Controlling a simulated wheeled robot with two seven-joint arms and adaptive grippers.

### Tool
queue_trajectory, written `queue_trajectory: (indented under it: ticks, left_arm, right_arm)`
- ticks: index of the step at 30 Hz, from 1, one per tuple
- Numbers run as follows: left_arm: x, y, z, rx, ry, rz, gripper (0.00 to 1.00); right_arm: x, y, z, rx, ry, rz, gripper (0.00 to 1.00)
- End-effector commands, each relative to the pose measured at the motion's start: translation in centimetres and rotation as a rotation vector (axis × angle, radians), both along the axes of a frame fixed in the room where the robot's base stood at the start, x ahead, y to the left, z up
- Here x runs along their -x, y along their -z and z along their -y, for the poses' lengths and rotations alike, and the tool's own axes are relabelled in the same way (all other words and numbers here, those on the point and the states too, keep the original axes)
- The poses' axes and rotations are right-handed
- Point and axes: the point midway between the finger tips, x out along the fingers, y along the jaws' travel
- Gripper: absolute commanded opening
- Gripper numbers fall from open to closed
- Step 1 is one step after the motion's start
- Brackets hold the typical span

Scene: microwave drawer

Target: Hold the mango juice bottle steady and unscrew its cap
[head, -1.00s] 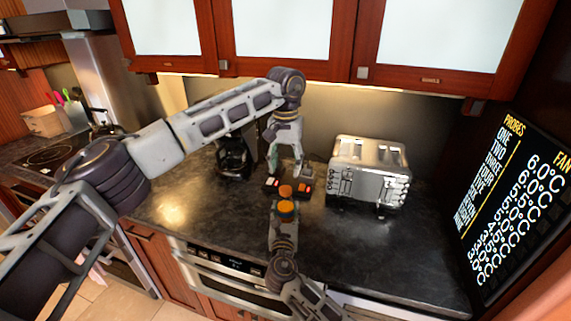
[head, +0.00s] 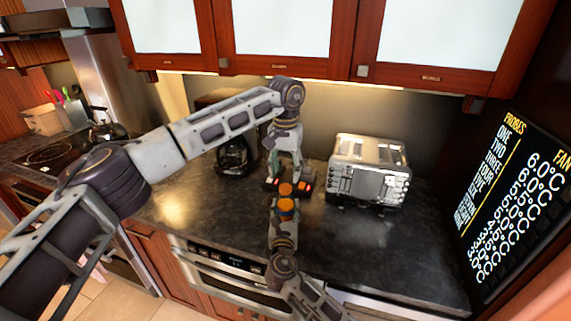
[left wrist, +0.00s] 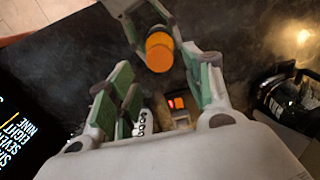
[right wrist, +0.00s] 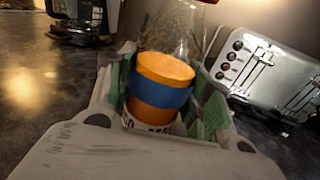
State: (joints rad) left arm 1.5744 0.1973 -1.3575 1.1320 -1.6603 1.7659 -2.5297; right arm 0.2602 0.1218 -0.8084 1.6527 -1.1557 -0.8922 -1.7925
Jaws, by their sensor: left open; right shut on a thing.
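The mango juice bottle (right wrist: 153,116) shows in the right wrist view as an orange cylinder with a blue band and part of a label. Its flat orange cap (right wrist: 166,68) faces up. In the head view the cap (head: 286,189) is just above my right gripper (head: 285,207). My right gripper is shut on the bottle, with a green-padded finger on each side. My left gripper (head: 288,183) points down over the counter, open, close to the cap. In the left wrist view the cap (left wrist: 159,57) appears near the open fingers; whether they touch it is unclear.
A shiny toaster (head: 368,172) stands right of the grippers. A coffee maker (head: 236,155) stands to the left. The dark counter (head: 345,240) is clear in front of the toaster. Wall cabinets (head: 290,45) hang above, and a display panel (head: 510,210) is at far right.

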Motion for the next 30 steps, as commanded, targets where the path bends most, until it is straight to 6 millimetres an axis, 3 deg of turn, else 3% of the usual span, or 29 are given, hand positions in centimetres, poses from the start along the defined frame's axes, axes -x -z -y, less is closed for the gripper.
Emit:
queue_trajectory:
  ticks: [9, 15, 27, 30]
  left_arm:
    - [0.0, 3.8, 0.0, 0.001, 0.0, -0.001, 0.51]
    - [0.0, 5.1, 0.0, 0.0, -0.001, -0.002, 0.51]
    - [0.0, 5.5, 0.0, 0.001, -0.001, 0.0, 0.51]
    - [0.0, 5.5, 0.0, 0.001, -0.001, 0.0, 0.38]
  right_arm:
    - [0.0, 0.0, 0.0, 0.0, 0.0, -0.001, 0.0]
    - [0.0, 0.0, 0.0, 0.0, 0.0, -0.001, 0.0]
    - [0.0, 0.1, 0.0, 0.0, 0.0, -0.001, 0.0]
    - [0.0, 0.1, 0.0, 0.0, 0.0, -0.001, 0.0]
